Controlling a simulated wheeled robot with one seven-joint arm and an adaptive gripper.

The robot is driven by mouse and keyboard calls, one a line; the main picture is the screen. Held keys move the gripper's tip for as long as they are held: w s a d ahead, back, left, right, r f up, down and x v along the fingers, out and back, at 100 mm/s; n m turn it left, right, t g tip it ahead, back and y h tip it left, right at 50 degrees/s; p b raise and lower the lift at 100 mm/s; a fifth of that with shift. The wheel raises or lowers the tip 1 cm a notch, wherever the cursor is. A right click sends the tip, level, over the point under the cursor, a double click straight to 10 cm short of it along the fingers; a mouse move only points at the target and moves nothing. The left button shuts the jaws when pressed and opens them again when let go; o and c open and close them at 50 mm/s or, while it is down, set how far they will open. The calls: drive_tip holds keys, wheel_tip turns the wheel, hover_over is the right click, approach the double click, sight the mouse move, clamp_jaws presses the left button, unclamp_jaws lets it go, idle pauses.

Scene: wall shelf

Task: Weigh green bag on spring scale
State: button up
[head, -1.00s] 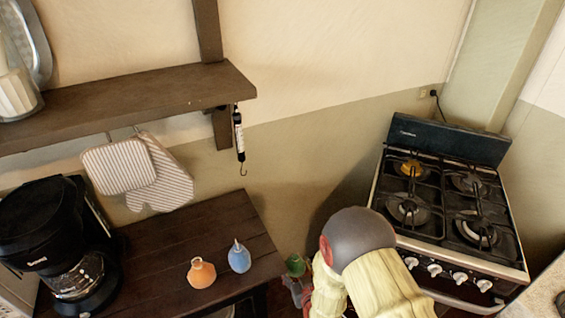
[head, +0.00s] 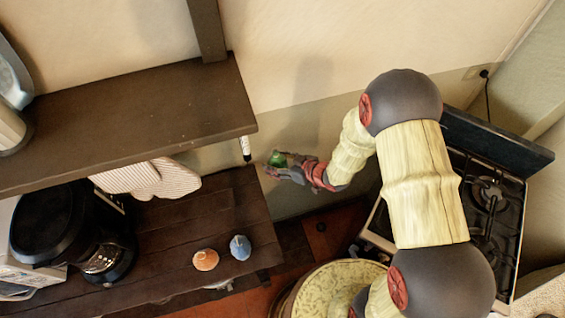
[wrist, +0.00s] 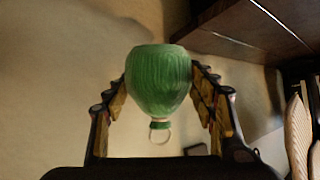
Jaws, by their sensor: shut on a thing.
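My gripper (head: 272,170) is shut on the green bag (head: 278,158), just right of the table and the shelf end. In the wrist view the green bag (wrist: 160,82) is a rounded body between the two fingers, with a narrow neck and a pale ring (wrist: 160,136) towards the bottom of the picture. The spring scale (head: 246,148) hangs at the shelf's right end, a short way left of the bag and apart from it. Its upper part is hidden by the shelf, and its hook is not clearly visible.
The orange bag (head: 205,259) and blue bag (head: 240,247) stand on the dark table (head: 180,236). The wall shelf (head: 120,118) juts out above. Striped mitts (head: 160,180) hang below it, near the coffee maker (head: 60,225). The stove (head: 490,200) is at right.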

drive_tip(key=s+d+r+n+g+p, duration=0.1)
drive_tip(key=s+r+n+g+p, duration=0.4)
drive_tip(key=n+g+p, duration=0.3)
drive_tip(key=shift+s+d+n+g+p, duration=0.2)
drive_tip(key=shift+s+n+g+p, duration=0.25)
drive_tip(key=shift+s+p, duration=0.3)
drive_tip(key=shift+r, duration=0.1)
drive_tip(key=shift+r+p, duration=0.1)
drive_tip(key=shift+p, duration=0.45)
drive_tip(key=shift+s+a+f+p, duration=0.1)
drive_tip(key=shift+s+a, duration=0.05)
drive_tip(key=shift+a, duration=0.55)
drive_tip(key=shift+s+a+f+p, duration=0.1)
drive_tip(key=shift+s+a, duration=0.1)
drive_tip(key=shift+a, duration=0.45)
drive_tip(key=shift+s+a+p, duration=0.1)
drive_tip(key=shift+s+a, duration=0.05)
drive_tip(key=shift+a, duration=0.55)
drive_tip(key=shift+a, duration=0.1)
drive_tip(key=shift+s+a+p, duration=0.15)
drive_tip(key=shift+a+p, duration=0.15)
drive_tip(key=shift+a, duration=0.1)
drive_tip(key=shift+s+a, duration=0.1)
drive_tip(key=shift+a, duration=0.1)
